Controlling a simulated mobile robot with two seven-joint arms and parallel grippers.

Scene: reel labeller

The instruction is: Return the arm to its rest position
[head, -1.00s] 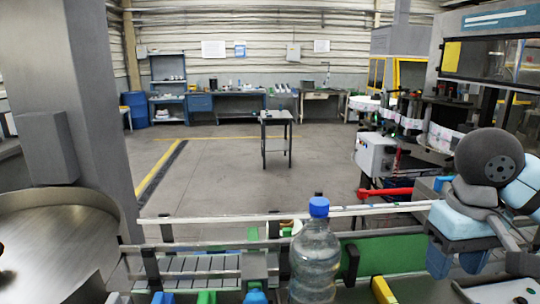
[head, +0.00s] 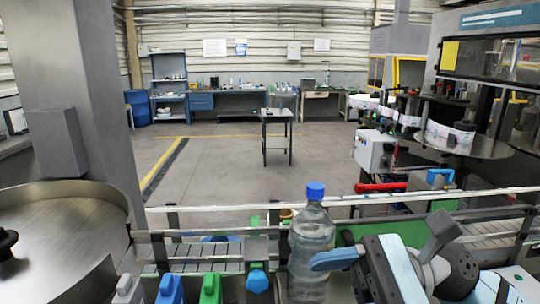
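My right arm (head: 450,268) comes in from the lower right, with dark grey joints and pale blue covers. A blue finger-like tip (head: 336,259) at its left end overlaps the right side of the bottle in the head view; I cannot tell whether it touches. The rest of my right gripper is hidden or cut off, so its opening is unclear. The clear bottle (head: 312,232) with a blue cap stands upright at the conveyor. My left gripper is not in view.
A conveyor with metal rails (head: 200,236) crosses the front. Grey, blue and green blocks (head: 210,288) stand at lower left. A round metal table (head: 60,215) is at left, the labelling machine (head: 450,135) at right. The floor behind (head: 225,175) is largely open around a small table (head: 277,125).

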